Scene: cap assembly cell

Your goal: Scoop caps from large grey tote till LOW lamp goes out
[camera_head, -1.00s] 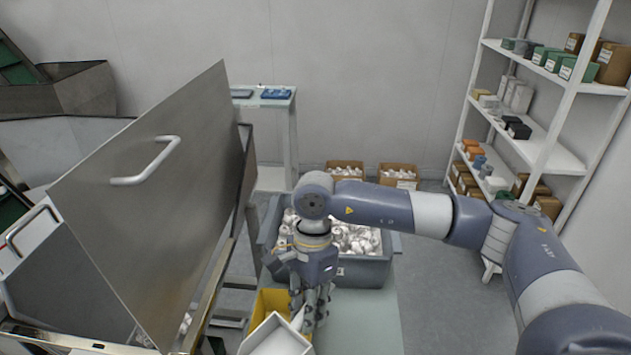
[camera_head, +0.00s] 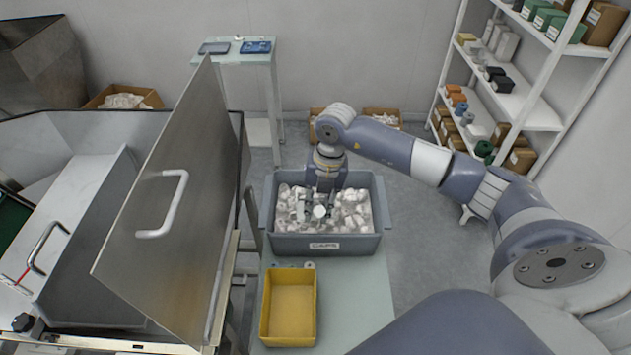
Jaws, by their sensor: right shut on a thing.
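The large grey tote (camera_head: 327,243) stands on the pale bench, labelled CAPS and filled with white caps (camera_head: 353,214). My right gripper (camera_head: 317,206) points down into the tote, fingers among the caps. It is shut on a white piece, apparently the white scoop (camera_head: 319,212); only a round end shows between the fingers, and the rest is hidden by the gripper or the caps. I cannot tell whether it carries caps. My left gripper is out of view. No LOW lamp can be made out.
An empty yellow bin (camera_head: 291,308) stands in front of the tote. At left, a tilted metal lid with a handle (camera_head: 160,215) rises beside the metal machine. Cardboard boxes (camera_head: 383,114) sit behind the tote, and a shelf rack (camera_head: 535,112) stands at right. The bench right of the bin is clear.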

